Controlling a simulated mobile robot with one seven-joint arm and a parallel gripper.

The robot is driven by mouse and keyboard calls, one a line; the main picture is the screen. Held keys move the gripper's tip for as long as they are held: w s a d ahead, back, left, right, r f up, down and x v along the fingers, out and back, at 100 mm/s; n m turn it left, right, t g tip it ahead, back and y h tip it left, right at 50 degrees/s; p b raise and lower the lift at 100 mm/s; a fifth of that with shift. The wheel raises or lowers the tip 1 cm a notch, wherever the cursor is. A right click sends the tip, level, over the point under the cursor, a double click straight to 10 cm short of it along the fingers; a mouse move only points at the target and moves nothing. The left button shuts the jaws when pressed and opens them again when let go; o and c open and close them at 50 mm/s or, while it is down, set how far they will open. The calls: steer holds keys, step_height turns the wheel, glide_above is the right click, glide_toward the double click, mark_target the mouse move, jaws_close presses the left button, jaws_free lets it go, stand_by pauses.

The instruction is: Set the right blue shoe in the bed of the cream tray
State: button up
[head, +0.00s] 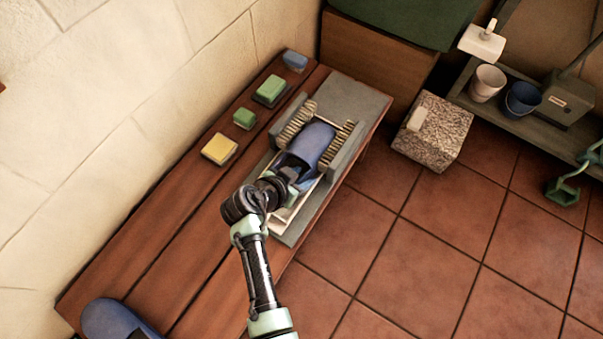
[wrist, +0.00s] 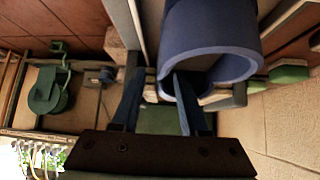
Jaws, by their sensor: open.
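A blue shoe (head: 312,142) lies between two brush strips, its open heel end toward my gripper. It is at the far part of the cream tray (head: 286,213), whose pale rim shows beside and below my gripper. I cannot tell whether the shoe's sole rests on the tray bed. My gripper (head: 291,188) is open at the shoe's heel. In the wrist view the shoe (wrist: 212,52) shows its round opening; one finger of my gripper (wrist: 157,95) is at the opening and the other is outside its wall. A second blue shoe (head: 112,318) lies at the bench's near left end.
The wooden bench (head: 190,262) carries a yellow block (head: 219,149), green blocks (head: 270,90) and a blue block (head: 295,60) along the wall. The brushes (head: 345,143) flank the shoe closely. A stone block (head: 431,131) and buckets (head: 487,82) stand to the right.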

steer(key=p+v, duration=0.4)
steer(key=v, duration=0.9)
